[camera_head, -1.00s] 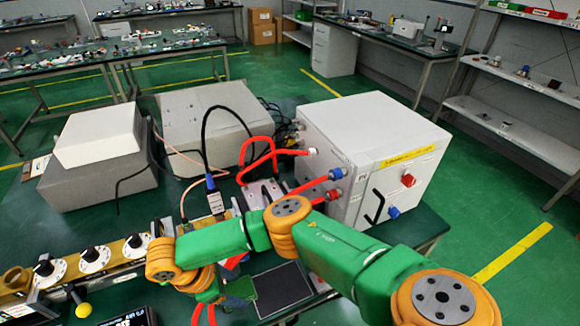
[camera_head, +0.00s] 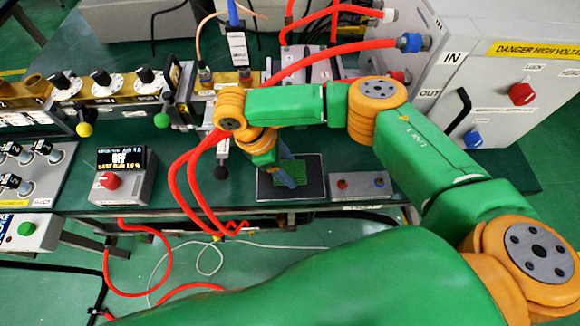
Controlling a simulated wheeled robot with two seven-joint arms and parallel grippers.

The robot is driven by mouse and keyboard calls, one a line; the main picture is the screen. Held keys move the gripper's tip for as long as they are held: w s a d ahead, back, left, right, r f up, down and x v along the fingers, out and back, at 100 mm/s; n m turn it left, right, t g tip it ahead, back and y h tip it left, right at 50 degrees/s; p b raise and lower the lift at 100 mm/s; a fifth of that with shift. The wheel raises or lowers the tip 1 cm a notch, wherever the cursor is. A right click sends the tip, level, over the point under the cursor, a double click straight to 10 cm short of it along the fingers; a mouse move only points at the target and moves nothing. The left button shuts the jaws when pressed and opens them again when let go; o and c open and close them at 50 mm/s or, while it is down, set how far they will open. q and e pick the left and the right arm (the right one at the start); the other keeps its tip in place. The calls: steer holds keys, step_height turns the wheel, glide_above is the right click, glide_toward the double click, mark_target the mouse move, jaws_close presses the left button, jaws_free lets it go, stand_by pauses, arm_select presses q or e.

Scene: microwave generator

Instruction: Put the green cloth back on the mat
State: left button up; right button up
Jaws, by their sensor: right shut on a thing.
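The black mat (camera_head: 263,184) with a light rim lies near the front edge of the green table, in the middle of the head view. The green cloth (camera_head: 291,194) is a small flat patch over the mat's middle. My right gripper (camera_head: 288,178) reaches down over the mat from my orange and green arm. It is shut on the green cloth, at the cloth's far side; my wrist hides part of the grip. I cannot tell whether the cloth's underside touches the mat. My left gripper is not in view.
A grey box with a red and a blue button (camera_head: 361,185) stands right of the mat. A small display box with a red knob (camera_head: 124,178) stands to the left. Red cables (camera_head: 190,190) hang over the front edge beside my wrist. The large white high-voltage cabinet (camera_head: 500,75) is behind right.

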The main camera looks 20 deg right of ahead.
steer(key=shift+f, duration=0.1)
steer(key=o, duration=1.3)
steer(key=v, duration=1.2)
steer(key=shift+p, duration=0.4)
